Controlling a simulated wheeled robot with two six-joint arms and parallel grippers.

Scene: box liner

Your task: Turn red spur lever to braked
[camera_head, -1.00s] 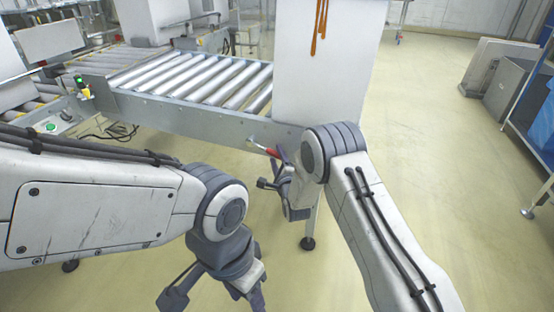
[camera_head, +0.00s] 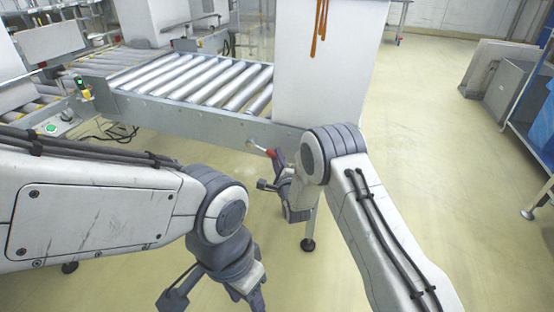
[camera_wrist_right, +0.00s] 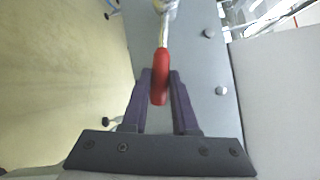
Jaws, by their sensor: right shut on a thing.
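The red spur lever (camera_head: 270,153) sticks out from the side rail of the roller conveyor, a red grip on a pale metal shaft. In the right wrist view its red grip (camera_wrist_right: 160,72) points down between the two purple fingers. My right gripper (camera_head: 277,159) is shut on the red grip; its fingers partly hide the grip's end in the head view. My left gripper (camera_head: 258,300) hangs low at the bottom of the head view, away from the lever, with its fingertips cut off by the frame edge.
The roller conveyor (camera_head: 195,112) runs behind the lever. A tall white box (camera_head: 325,75) with orange drips stands at its right end. A conveyor leg (camera_head: 309,220) stands near my right gripper. A blue-framed rack (camera_head: 541,130) is far right. The floor between is clear.

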